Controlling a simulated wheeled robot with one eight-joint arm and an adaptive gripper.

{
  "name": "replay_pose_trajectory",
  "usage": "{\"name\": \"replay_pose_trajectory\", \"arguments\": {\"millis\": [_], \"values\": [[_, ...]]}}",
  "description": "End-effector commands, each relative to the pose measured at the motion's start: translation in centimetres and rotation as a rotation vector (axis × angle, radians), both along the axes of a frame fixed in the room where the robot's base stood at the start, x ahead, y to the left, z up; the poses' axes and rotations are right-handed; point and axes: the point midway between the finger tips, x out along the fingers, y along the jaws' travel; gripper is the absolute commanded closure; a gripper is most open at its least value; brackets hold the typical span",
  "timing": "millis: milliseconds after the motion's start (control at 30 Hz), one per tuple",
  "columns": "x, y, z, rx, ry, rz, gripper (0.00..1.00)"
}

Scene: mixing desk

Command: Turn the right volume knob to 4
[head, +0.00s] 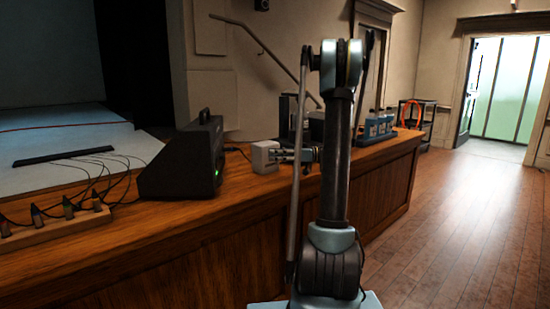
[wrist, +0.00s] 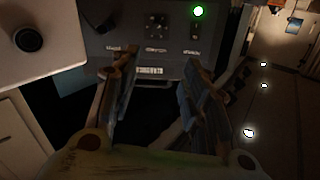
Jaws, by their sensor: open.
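The dark console (head: 185,165) stands on the wooden desk with a green light on its front. In the wrist view its panel (wrist: 125,42) shows a dark round knob (wrist: 97,12) at the upper left, a dial (wrist: 156,25) in the middle and a switch (wrist: 195,29) under the green light. I cannot tell which control is the right volume knob, and the markings are too small to read. My gripper (wrist: 158,62) is open and empty in front of the panel, its two fingers apart, clear of the controls. In the head view my arm partly hides that area.
A white box (head: 265,157) sits by the console; a pale surface with a black round part (wrist: 28,38) is close on the left in the wrist view. Cables and a wooden strip (head: 60,226) lie on the near desk. Blue-grey items (head: 375,127) stand farther along. The floor at right is clear.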

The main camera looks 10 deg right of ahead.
Motion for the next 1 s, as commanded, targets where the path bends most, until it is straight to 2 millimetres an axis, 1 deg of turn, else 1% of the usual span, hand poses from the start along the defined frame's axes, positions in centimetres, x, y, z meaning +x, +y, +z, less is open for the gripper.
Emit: {"name": "replay_pose_trajectory", "arguments": {"millis": [133,267,500,700,833,1000], "values": [[0.0,-0.8,0.0,0.0,0.0,-0.001,0.58],[-0.1,-2.6,0.0,0.0,0.0,-0.003,0.58],[-0.5,-7.3,-0.1,0.001,0.001,-0.003,0.58],[-0.7,-10.3,-0.1,0.0,0.001,-0.002,0.58],[-0.8,-11.5,-0.1,0.0,0.001,-0.001,0.58],[-0.9,-11.9,-0.1,0.0,0.001,0.0,0.58]]}}
